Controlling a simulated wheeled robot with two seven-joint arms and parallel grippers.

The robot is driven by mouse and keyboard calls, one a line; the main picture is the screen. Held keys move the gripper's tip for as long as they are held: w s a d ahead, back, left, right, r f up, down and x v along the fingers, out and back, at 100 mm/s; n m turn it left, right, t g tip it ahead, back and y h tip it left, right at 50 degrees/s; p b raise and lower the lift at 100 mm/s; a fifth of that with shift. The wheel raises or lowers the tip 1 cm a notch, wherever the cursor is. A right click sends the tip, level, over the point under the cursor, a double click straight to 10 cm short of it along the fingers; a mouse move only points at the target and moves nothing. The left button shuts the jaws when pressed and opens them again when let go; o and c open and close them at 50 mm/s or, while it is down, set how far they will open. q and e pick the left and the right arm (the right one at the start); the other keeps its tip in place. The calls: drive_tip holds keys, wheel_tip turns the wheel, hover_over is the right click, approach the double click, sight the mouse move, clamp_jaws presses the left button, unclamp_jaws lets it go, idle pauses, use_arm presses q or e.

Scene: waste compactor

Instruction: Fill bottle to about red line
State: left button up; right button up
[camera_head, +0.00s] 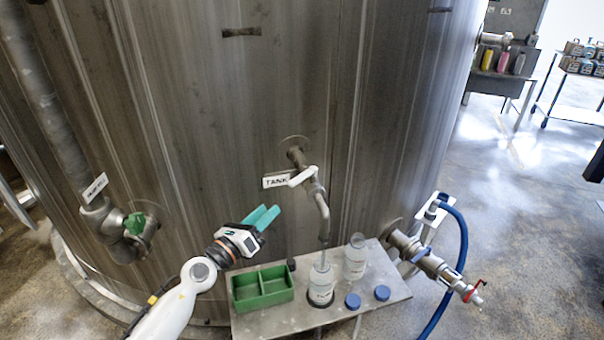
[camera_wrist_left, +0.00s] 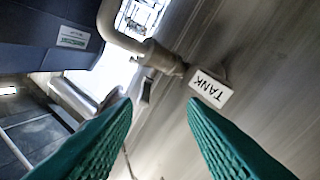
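A clear bottle (camera_head: 321,286) with a white label stands upright under the spout of the tank tap (camera_head: 318,197). A second clear bottle (camera_head: 356,262) stands behind it to the right. I cannot make out a red line or the liquid level on either. The tap has a white lever handle (camera_head: 303,177) beside the TANK sign (camera_head: 275,182); the sign also shows upside down in the left wrist view (camera_wrist_left: 210,88). My left gripper (camera_head: 266,215) is open and empty, left of and below the tap handle, with green fingers apart (camera_wrist_left: 160,101). My right gripper is not in view.
A metal shelf (camera_head: 300,322) holds a green divided tray (camera_head: 262,288) and two blue caps (camera_head: 353,300) (camera_head: 382,292). A green-handled valve (camera_head: 135,223) is at left. A red-handled valve (camera_head: 472,290) and blue hose (camera_head: 461,250) are at right.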

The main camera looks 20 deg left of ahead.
sight(302, 175)
use_arm(q)
drive_tip(key=w+d+r+m, duration=0.1)
drive_tip(key=w+d+m, duration=0.1)
drive_tip(key=w, duration=0.2)
drive_tip(key=w+d+r+m+g+h, duration=0.1)
drive_tip(key=w+m, duration=0.1)
drive_tip(key=w, duration=0.2)
drive_tip(key=w+d+r+m+p, duration=0.1)
drive_tip(key=w+d+m, duration=0.1)
drive_tip(key=w, duration=0.2)
drive_tip(key=shift+d+r+m+g, duration=0.15)
drive_tip(key=shift+d+m+g, duration=0.2)
drive_tip(key=shift+m+g, duration=0.05)
drive_tip(key=shift+s, duration=0.1)
clamp_jaws()
